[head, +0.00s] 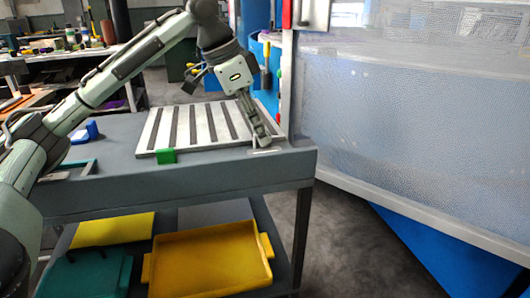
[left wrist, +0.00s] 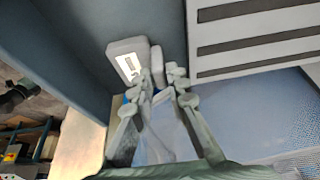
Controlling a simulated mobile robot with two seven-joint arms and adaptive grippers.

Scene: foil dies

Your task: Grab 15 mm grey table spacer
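My left gripper (head: 262,141) points down at the front right corner of the grey table, beside the slatted plate. In the left wrist view its two fingers (left wrist: 161,75) are apart. A grey block with a white label (left wrist: 125,62) lies just left of the fingertips. A second, narrower grey block (left wrist: 156,62) shows beyond the gap between the fingertips; I cannot tell whether the fingers touch it. In the head view the blocks are mostly hidden by the gripper, and their thickness cannot be read. My right gripper is not in view.
The slatted plate (head: 190,127) lies on the table (head: 110,128), with a green block (head: 166,156) at its front edge. A blue object (head: 85,133) sits at the left. Below, a shelf holds a yellow tray (head: 210,262). A mesh-panelled enclosure (head: 400,110) stands close on the right.

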